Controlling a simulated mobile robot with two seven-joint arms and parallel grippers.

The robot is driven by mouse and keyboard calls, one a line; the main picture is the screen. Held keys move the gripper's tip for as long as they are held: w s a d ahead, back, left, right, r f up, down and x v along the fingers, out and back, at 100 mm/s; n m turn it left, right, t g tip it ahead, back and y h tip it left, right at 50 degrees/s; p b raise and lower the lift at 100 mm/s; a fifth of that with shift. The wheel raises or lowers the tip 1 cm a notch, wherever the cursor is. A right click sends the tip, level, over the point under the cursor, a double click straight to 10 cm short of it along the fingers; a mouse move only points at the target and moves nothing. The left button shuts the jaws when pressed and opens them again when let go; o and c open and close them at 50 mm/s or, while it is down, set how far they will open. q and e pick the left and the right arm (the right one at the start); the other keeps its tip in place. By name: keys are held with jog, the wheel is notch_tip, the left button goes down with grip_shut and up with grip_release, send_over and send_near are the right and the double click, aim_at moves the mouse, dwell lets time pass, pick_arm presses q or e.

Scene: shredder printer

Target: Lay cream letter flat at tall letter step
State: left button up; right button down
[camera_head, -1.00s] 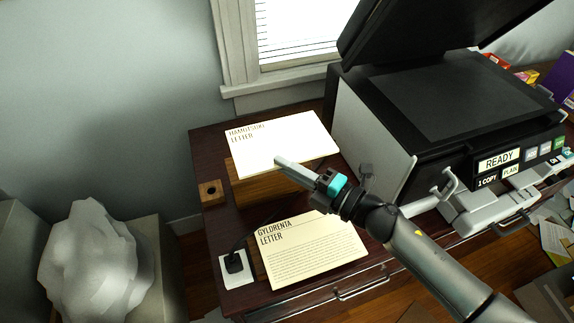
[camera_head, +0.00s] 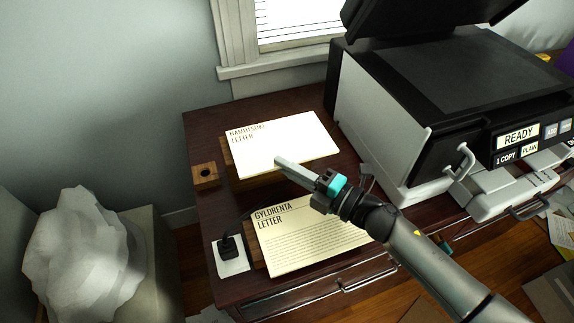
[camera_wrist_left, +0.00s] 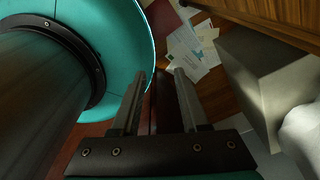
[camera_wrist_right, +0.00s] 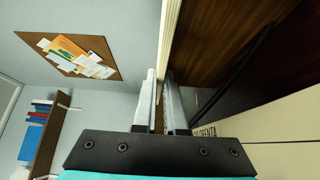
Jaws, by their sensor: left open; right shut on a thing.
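A cream letter headed roughly "Hamutsuki Letter" (camera_head: 285,143) lies level over a wooden step (camera_head: 232,180) at the back of the dark desk. My right gripper (camera_head: 283,164) is shut on its near edge; the letter shows edge-on as a cream strip (camera_wrist_right: 170,35) in the right wrist view. Whether its underside touches the step I cannot tell, and it hides most of the step's top. A second cream letter, "Gylorenta Letter" (camera_head: 308,240), lies nearer the front on another wooden support (camera_head: 257,255). My left gripper (camera_wrist_left: 160,85) is open and empty in the left wrist view.
A printer (camera_head: 440,90) with raised lid and a "READY" panel stands close at the right. A small wooden block with a hole (camera_head: 205,176) and a black-handled item on a white plate (camera_head: 231,255) sit along the desk's (camera_head: 208,220) left side. Papers (camera_wrist_left: 190,45) litter the floor.

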jog(key=c, duration=0.9)
grip_release()
jog(key=shift+f, duration=0.2)
jog(key=shift+s, duration=0.1)
jog(key=shift+s+d+p, duration=0.25)
jog(key=shift+s+p, duration=0.15)
jog(key=shift+s, duration=1.3)
jog(key=shift+s+d+p, duration=0.2)
jog(key=shift+s+p, duration=0.2)
jog(key=shift+s, duration=1.3)
jog(key=shift+r, duration=0.15)
